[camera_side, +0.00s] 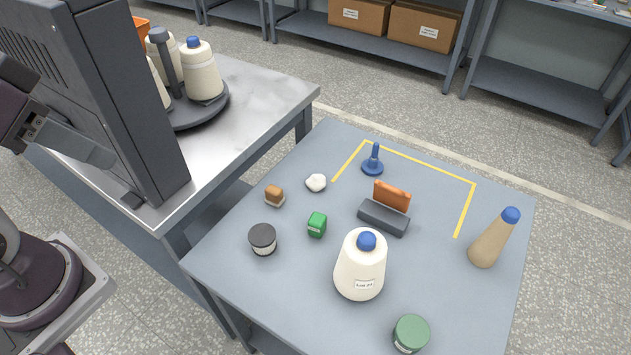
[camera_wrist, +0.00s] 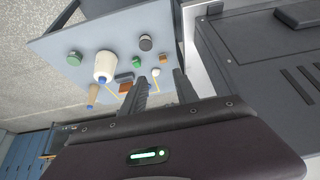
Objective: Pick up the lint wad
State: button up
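The lint wad (camera_side: 316,182) is a small, white, lumpy piece. It lies on the blue-grey table top (camera_side: 235,247), left of the yellow tape outline (camera_side: 420,165). In the wrist view the wad (camera_wrist: 155,72) shows small and far off, between the fingertips in the picture but well beyond them. My gripper (camera_wrist: 161,77) is open, with its two dark fingers apart and nothing visible between them. It is far from the wad. In the side view, part of my arm shows at the left edge, and the fingertips are not clearly seen there.
Near the wad stand a brown block (camera_side: 274,194), a green block (camera_side: 317,224) and a blue peg (camera_side: 373,160). A tall dark panel (camera_side: 110,90) rises at left.

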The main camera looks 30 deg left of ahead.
jog(key=o, duration=0.8)
